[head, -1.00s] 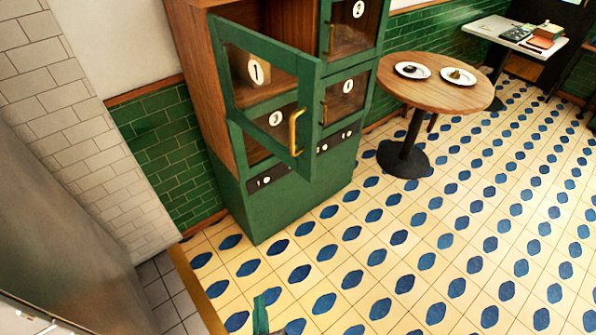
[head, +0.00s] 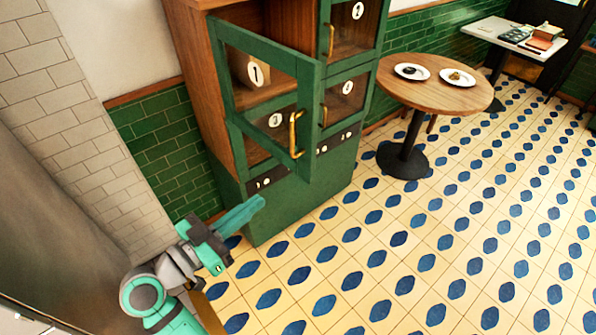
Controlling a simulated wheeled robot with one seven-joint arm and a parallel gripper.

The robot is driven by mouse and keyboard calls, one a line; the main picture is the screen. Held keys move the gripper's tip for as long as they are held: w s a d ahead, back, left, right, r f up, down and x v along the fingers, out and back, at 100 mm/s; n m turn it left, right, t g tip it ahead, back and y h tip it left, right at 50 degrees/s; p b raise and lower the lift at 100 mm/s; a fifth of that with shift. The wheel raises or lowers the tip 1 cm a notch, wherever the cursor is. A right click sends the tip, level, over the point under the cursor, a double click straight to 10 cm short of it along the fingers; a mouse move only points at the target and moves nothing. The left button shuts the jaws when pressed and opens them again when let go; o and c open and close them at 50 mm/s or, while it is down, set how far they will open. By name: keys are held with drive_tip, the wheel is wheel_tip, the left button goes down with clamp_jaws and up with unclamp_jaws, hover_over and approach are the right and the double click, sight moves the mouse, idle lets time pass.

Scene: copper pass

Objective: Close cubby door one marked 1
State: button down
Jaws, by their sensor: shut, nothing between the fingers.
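Cubby door one (head: 307,97) is a green-framed glass door with a brass handle and a white disc marked 1. It stands open, swung out from the upper left cubby of the green and wood cabinet (head: 258,211). My gripper (head: 258,203) is at the lower left, in front of the cabinet's green base and below the open door. Its teal fingers are shut and hold nothing. It appears apart from the door, which hangs higher in the picture.
Cubby doors marked 2 (head: 353,30) and 4 (head: 344,98) on the right column are shut. A round wooden table (head: 440,92) with two plates stands right of the cabinet. A tiled wall is at left. The patterned floor in front is clear.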

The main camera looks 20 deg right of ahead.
drive_tip(key=r+m, duration=0.1)
drive_tip(key=g, duration=0.1)
approach(309, 165)
drive_tip(key=shift+m+h, duration=0.3)
drive_tip(key=x, duration=0.5)
drive_tip(key=shift+w+d+f, duration=0.1)
drive_tip(key=shift+d+f, duration=0.1)
drive_tip(key=shift+d, duration=0.2)
drive_tip(key=shift+w+d, duration=0.15)
drive_tip(key=shift+d, duration=0.15)
